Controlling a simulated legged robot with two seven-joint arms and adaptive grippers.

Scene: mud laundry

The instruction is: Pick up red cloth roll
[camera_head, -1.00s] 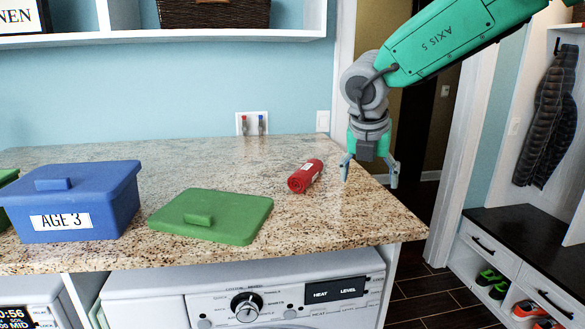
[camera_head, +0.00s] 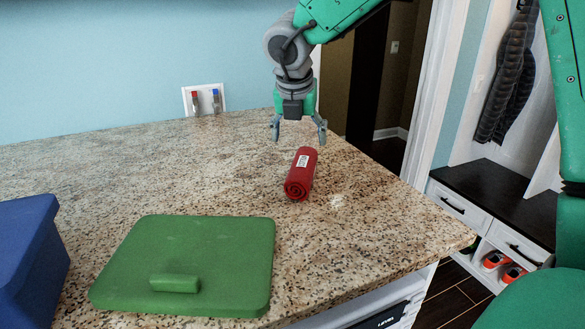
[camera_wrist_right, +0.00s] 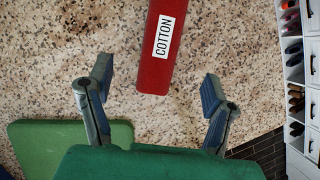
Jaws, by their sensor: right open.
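The red cloth roll (camera_head: 301,175) lies on the speckled granite counter (camera_head: 362,205), with its spiral end facing me and a white label on top. In the right wrist view the roll (camera_wrist_right: 152,71) shows its "COTTON" label and reaches out of the top of the picture. My right gripper (camera_head: 299,137) is open and empty, pointing down above the counter, just behind the roll in the head view. In the right wrist view its two fingers (camera_wrist_right: 155,95) are spread wide, with the roll's end ahead of the gap between them, apart from both. My left gripper is not in view.
A green lid (camera_head: 190,262) with a handle lies left of the roll. A blue box (camera_head: 30,255) stands at the left edge. The counter's right edge is close to the roll. The counter behind the lid is clear. A wall outlet box (camera_head: 204,100) is at the back.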

